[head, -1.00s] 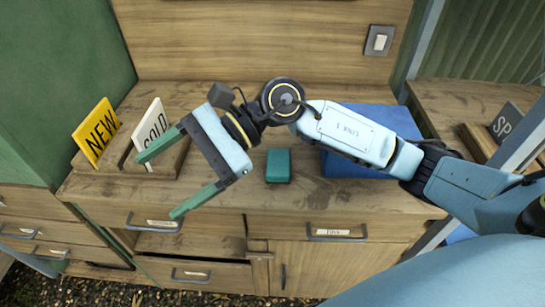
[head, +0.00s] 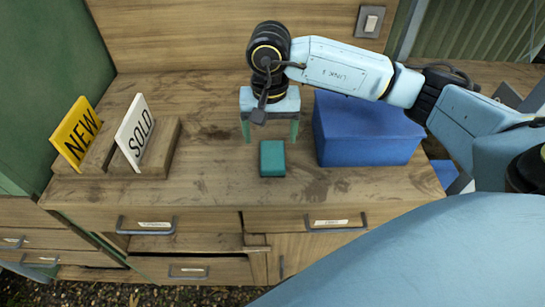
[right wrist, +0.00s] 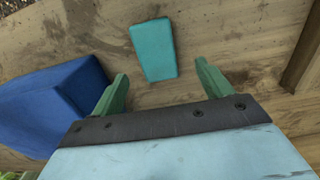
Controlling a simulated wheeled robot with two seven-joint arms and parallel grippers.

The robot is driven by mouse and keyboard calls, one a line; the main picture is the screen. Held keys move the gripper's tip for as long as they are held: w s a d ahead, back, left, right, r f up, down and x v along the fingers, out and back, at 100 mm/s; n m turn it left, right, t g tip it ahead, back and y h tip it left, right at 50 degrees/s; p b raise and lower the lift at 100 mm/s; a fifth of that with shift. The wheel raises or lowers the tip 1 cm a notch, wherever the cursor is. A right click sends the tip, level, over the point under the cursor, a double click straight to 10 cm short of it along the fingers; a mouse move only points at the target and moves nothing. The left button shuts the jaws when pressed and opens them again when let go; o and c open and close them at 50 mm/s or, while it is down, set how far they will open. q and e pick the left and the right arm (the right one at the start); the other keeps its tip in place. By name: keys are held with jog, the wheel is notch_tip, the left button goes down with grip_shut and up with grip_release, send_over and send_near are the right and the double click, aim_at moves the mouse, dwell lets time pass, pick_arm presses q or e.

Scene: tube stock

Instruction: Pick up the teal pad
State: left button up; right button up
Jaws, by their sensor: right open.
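The teal pad (head: 272,158) is a small block lying on the wooden counter near its front edge. It also shows in the right wrist view (right wrist: 153,49), just beyond the fingertips. My right gripper (head: 271,140) is open and empty, with its green fingers pointing down behind the pad in the head view. In the right wrist view its two fingertips (right wrist: 160,69) stand apart, and the pad lies ahead of the gap between them. My left gripper is not in view.
A blue box (head: 366,133) stands on the counter right of the pad, close to my right gripper. A yellow NEW sign (head: 76,134) and a white SOLD sign (head: 135,132) stand in wooden holders at left. The counter (head: 215,150) between holders and pad is clear.

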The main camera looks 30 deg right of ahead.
aim_at(273, 154)
jog(key=f, duration=0.6)
jog(key=shift+s+d+f, duration=0.1)
jog(key=shift+s+f, duration=0.15)
jog(key=shift+s, duration=0.05)
jog(key=c, duration=1.1)
notch_tip(273, 154, up, 10)
jog(key=shift+r, duration=0.1)
